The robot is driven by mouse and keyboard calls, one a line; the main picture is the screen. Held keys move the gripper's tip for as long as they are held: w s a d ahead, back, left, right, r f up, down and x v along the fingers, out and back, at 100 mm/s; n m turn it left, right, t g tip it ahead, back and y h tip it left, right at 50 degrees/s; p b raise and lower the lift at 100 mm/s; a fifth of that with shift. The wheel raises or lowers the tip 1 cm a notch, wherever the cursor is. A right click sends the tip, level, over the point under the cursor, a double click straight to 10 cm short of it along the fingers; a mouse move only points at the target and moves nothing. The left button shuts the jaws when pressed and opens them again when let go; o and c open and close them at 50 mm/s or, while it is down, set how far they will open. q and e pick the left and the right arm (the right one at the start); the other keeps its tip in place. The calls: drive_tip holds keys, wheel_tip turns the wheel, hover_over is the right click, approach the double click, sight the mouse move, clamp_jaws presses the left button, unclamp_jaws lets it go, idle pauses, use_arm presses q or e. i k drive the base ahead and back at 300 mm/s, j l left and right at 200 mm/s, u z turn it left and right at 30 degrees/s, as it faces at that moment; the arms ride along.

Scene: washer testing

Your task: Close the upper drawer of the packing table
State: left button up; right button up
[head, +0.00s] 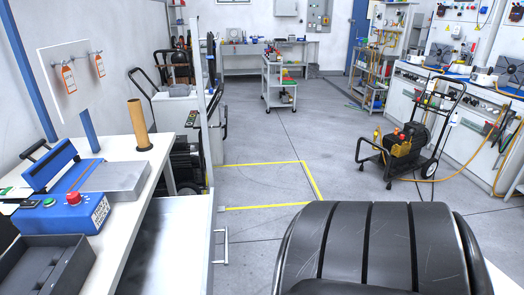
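The white packing table (128,160) runs along the left in the head view. One drawer (175,235) stands pulled out from its right side, over the floor. I see its pale inside from above. A bar handle (225,246) sticks out from the drawer's front at its right end. The lower part of the drawer is cut off by the bottom of the picture. I cannot see whether another drawer lies below it. Neither of my grippers shows in this view.
On the table stand a blue sealing machine (72,208), a cardboard tube (139,125) and a dark grey tray (45,268). Yellow tape (310,180) marks the floor beyond the drawer. A pressure-washer cart (405,145) stands at the right. The middle floor is clear.

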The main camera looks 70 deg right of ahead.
sight(172, 252)
drive_tip(key=l+z, duration=0.2)
drive_tip(key=z, duration=0.3)
drive_tip(key=i+l+z, duration=0.1)
drive_tip(key=z, duration=0.4)
drive_tip(key=i+l+z, duration=0.1)
drive_tip(key=z, duration=0.35)
drive_tip(key=i+l, duration=0.2)
drive_tip(key=i+z, duration=0.05)
drive_tip(key=i, duration=0.05)
